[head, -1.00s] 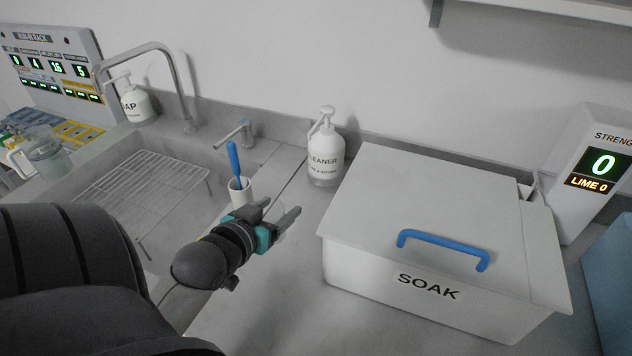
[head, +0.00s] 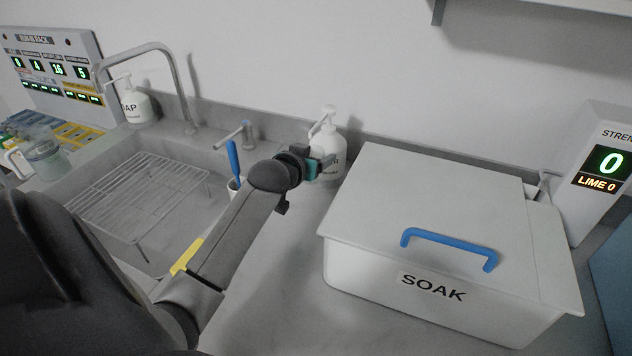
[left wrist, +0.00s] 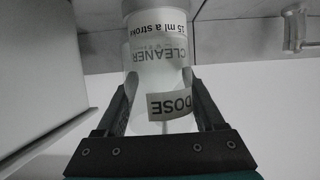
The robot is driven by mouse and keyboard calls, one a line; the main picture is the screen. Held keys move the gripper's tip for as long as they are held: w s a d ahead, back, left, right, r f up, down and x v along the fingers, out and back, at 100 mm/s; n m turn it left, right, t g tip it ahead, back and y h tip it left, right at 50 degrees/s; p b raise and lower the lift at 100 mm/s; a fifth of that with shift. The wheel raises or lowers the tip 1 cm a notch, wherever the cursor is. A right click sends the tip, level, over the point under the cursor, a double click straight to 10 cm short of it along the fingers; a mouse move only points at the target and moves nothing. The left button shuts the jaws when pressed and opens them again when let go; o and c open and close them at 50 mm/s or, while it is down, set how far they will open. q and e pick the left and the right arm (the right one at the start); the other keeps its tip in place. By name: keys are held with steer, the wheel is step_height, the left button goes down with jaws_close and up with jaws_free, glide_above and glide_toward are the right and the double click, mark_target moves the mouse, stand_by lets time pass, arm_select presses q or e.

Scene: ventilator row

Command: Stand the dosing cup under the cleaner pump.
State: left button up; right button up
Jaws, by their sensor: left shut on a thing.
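The cleaner pump (head: 327,130) is a white bottle with a pump head, standing against the back wall. It also shows upside down in the left wrist view (left wrist: 158,22), with its CLEANER label facing the camera. My left gripper (head: 322,163) is right in front of the bottle and covers part of its label. In the left wrist view the fingers are shut on the clear dosing cup (left wrist: 172,106), which has a DOSE label. The cup overlaps the bottle there; whether they touch I cannot tell. In the head view the cup is hidden behind the gripper.
The lidded SOAK bin (head: 432,287) with a blue handle stands close on the right. A white holder with a blue brush (head: 233,158) stands left of my wrist, beside the sink with its wire rack (head: 140,195). Bare counter (head: 270,285) lies in front.

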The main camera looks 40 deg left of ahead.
arm_select(q)
step_height(320, 180, down, 6)
steer(key=shift+s+f+b, duration=0.1)
steer(key=shift+s+b, duration=0.05)
steer(key=shift+b, duration=0.7)
steer(key=shift+f, duration=0.4)
steer(key=shift+f, duration=0.15)
steer(key=o, duration=1.3)
steer(key=shift+r, duration=0.2)
steer(key=p+v, duration=0.3)
steer(key=v, duration=0.8)
steer(key=shift+s+d+r, duration=0.15)
steer(key=shift+s+r, duration=0.05)
steer(key=shift+s, duration=0.1)
